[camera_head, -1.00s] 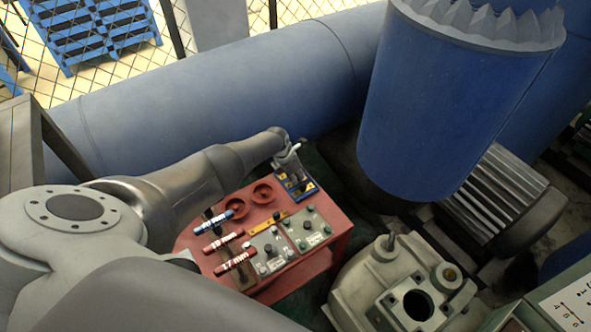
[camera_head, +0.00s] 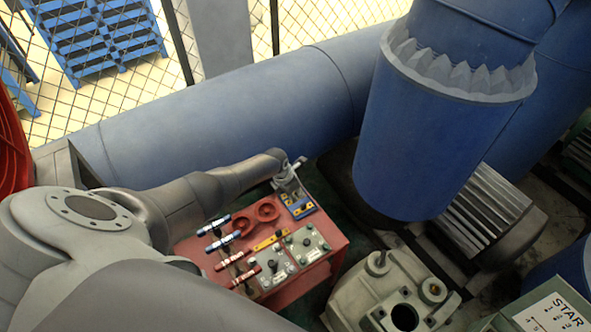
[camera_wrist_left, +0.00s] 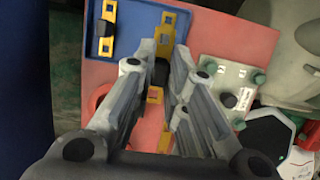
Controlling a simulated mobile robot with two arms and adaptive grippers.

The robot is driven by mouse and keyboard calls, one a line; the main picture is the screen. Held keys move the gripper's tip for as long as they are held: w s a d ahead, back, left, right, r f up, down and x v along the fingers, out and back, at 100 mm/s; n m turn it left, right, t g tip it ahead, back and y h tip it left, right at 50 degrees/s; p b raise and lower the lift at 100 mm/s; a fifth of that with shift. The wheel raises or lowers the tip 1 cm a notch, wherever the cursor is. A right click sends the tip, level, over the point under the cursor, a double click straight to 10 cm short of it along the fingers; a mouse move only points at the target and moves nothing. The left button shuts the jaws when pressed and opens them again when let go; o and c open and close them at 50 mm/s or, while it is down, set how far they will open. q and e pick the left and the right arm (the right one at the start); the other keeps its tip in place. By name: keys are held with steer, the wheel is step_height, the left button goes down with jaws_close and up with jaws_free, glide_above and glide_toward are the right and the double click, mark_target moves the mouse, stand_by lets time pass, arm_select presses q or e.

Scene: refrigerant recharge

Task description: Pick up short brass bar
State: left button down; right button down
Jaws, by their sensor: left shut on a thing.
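My left gripper (camera_head: 287,180) is shut over the blue plate (camera_head: 304,212) at the back corner of the red table. In the left wrist view, its fingers (camera_wrist_left: 165,55) reach toward the blue plate (camera_wrist_left: 128,48). A short brass bar (camera_wrist_left: 172,22) lies along the plate's right side in that view, by the fingertips; the fingers hide its lower part and the grip point. Another brass piece (camera_wrist_left: 106,30) with a black knob sits on the plate's left side. I cannot tell whether the held bar is clear of the plate. My right gripper is not in view.
The red table (camera_head: 330,252) carries a yellow bar (camera_head: 270,239), grey knob panels (camera_head: 305,243), red rings (camera_head: 267,211) and several blue and red labelled rods (camera_head: 222,241). A large blue pipe (camera_head: 230,120) runs behind it; a grey machine casting (camera_head: 375,295) stands to its right.

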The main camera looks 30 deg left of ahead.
arm_select(q)
steer(key=s+d+r+p, duration=0.4)
steer(key=s+p, duration=0.1)
steer(key=s, duration=0.3)
steer(key=shift+s+d+r, duration=0.15)
steer(key=shift+d+r, duration=0.1)
steer(key=shift+r, duration=0.05)
steer(key=c, duration=2.1)
jaws_free()
jaws_close()
step_height(320, 180, up, 12)
steer(key=p, duration=1.3)
